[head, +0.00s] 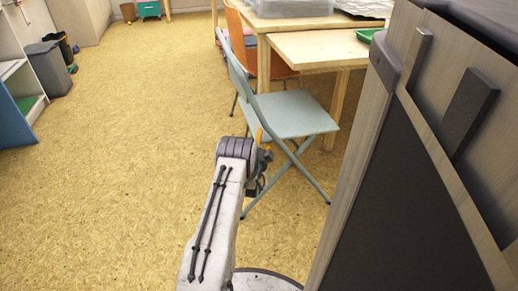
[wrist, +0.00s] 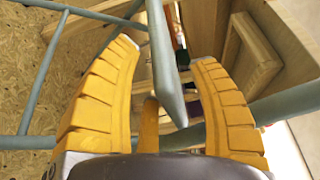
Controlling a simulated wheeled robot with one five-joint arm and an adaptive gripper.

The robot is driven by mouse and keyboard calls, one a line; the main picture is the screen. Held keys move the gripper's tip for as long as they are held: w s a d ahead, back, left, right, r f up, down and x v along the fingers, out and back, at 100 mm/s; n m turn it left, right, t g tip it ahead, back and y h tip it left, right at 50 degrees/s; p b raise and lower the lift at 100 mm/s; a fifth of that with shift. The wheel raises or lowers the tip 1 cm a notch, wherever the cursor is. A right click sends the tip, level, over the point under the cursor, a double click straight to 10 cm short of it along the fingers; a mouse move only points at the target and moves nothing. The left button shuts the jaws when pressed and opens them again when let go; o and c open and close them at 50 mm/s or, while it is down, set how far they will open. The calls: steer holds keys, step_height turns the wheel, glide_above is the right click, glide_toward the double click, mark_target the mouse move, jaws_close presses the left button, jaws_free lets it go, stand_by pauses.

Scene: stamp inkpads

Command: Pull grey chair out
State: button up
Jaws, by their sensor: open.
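The grey chair (head: 290,114), a pale grey-green folding chair, stands upright in the middle of the head view, its seat beside the wooden table. My gripper (head: 262,140) is mostly hidden behind my arm, close to the near left side of the chair. In the wrist view my gripper (wrist: 163,52) is open, with yellow ridged fingers spread apart. A narrow grey-green part of the chair (wrist: 163,65) runs between the fingers, with a visible gap to each. Other chair tubes pass left and right. I cannot tell contact in depth.
The wooden table (head: 318,50) is behind the chair, with an orange chair (head: 275,62) beyond. A large wooden cabinet (head: 370,150) closes off the right side. The floor (head: 120,150) to the left is clear. Bins (head: 48,68) stand far left.

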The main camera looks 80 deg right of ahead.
steer(key=shift+d, duration=0.8)
jaws_close()
